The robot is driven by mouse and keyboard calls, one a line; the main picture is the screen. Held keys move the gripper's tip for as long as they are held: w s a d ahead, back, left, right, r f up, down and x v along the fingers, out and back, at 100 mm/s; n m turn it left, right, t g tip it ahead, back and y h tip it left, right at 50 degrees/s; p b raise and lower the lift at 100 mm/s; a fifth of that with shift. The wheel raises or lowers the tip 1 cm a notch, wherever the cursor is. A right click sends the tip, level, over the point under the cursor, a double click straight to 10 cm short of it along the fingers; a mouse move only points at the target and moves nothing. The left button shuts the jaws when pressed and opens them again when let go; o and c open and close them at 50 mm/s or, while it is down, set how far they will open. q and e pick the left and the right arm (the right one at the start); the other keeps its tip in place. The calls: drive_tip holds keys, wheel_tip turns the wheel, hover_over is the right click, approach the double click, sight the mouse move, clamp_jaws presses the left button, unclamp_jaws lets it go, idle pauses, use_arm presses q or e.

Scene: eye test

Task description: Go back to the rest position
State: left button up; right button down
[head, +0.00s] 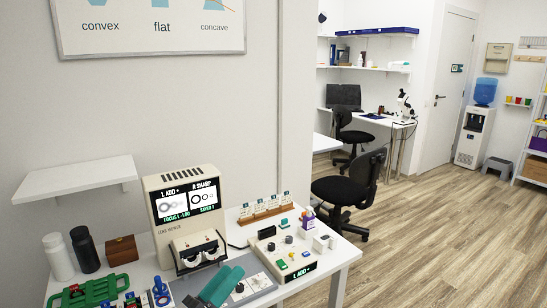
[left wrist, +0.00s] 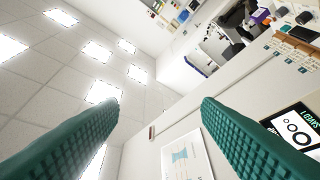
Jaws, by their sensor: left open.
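My left gripper (head: 226,284) shows its teal fingers at the front of the white table in the head view, in front of the lens viewer. In the left wrist view the ridged teal fingers (left wrist: 160,106) are wide apart with nothing between them. That camera looks up at the ceiling lights and a tilted wall. My right gripper is in neither view. The beige lens viewer (head: 184,210) stands on the table with its screen lit, reading "L ADD +" and "R SHARP". Part of the screen also shows at the right of the left wrist view (left wrist: 293,128).
A control box (head: 288,255) with coloured buttons and a wooden card rack (head: 266,211) are right of the viewer. A green holder (head: 88,292), two bottles (head: 84,250) and a wooden box (head: 122,250) are at left. A wall shelf (head: 76,178) hangs above them. The floor at right is open.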

use_arm(q)
drive_tip(key=s+a+f+n+g+y, duration=0.25)
drive_tip(key=a+f+n+y, duration=0.45)
drive_tip(key=n, duration=0.6)
drive_tip(key=s+a+f+n+g+y, duration=0.1)
drive_tip(key=s+a+f+n+y, duration=0.35)
drive_tip(key=f+n+y, duration=0.6)
drive_tip(key=s+f+n+g+h, duration=0.2)
drive_tip(key=s+f+n+g, duration=0.25)
drive_tip(key=s, duration=0.45)
drive_tip(key=s+f+n+g+h, duration=0.2)
drive_tip(key=s+f+n+g, duration=0.3)
drive_tip(key=s, duration=0.4)
wheel_tip(320, 180, down, 24)
drive_tip(key=f+g, duration=0.1)
drive_tip(key=g, duration=0.1)
drive_tip(key=s+a+f+g, duration=0.1)
drive_tip(key=s+a+f, duration=0.2)
drive_tip(key=s+f, duration=1.3)
drive_tip(key=shift+s+f, duration=0.3)
drive_tip(key=shift+s, duration=0.45)
